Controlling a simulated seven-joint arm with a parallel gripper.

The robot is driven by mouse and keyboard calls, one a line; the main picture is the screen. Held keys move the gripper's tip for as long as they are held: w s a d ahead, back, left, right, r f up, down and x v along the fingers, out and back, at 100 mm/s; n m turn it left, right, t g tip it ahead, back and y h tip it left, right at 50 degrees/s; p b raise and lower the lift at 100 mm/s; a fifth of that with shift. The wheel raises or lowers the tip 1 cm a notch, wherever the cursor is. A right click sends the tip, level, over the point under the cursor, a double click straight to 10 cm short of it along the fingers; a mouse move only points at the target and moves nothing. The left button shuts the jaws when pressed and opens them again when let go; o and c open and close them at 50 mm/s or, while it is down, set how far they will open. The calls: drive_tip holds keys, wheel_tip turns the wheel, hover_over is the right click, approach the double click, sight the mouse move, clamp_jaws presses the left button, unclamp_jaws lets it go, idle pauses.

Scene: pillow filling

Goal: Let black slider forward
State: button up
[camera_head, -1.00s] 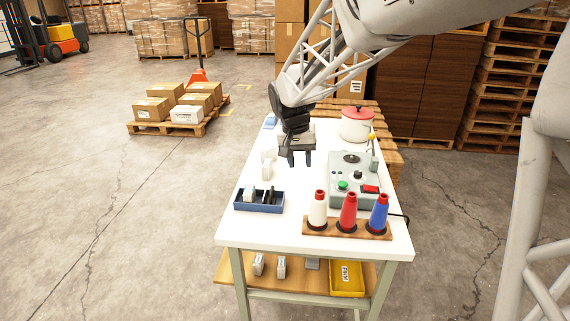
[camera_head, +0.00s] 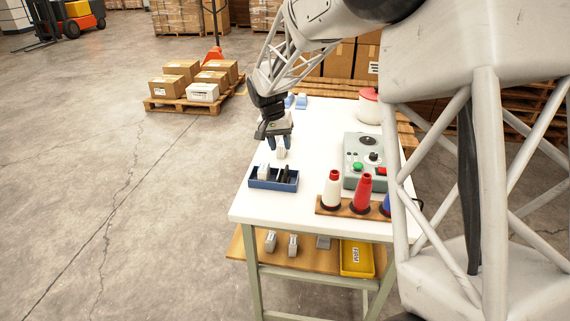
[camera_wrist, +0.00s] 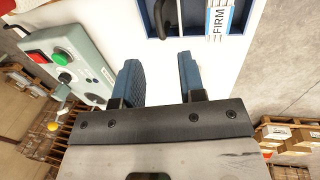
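A blue tray (camera_head: 261,184) lies on the white table. Thin black pieces (camera_head: 286,174) stand in its right part and white blocks (camera_head: 264,171) in its left part. In the wrist view, the tray (camera_wrist: 150,28) is at the top edge, with a black curved piece (camera_wrist: 166,16) and a white block marked FIRM (camera_wrist: 219,20). I cannot tell which black piece is the slider. My gripper (camera_head: 279,144) is above the table, just behind the tray, pointing down. In the wrist view, my gripper (camera_wrist: 160,62) is open, with nothing visible between its fingers.
A grey-green control box (camera_head: 354,180) with a green button is to the right. White, red and blue cones stand in a wooden rack (camera_head: 345,212) in front. A red-lidded pot (camera_head: 369,108) is behind.

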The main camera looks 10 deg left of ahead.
sight(286, 167)
drive_tip(key=shift+f, duration=0.1)
drive_tip(key=shift+d+f, duration=0.25)
drive_tip(key=shift+f, duration=1)
drive_tip(key=shift+d+f, duration=0.25)
drive_tip(key=shift+f, duration=1)
drive_tip(key=shift+d+f, duration=0.25)
drive_tip(key=shift+f, duration=1)
clamp_jaws()
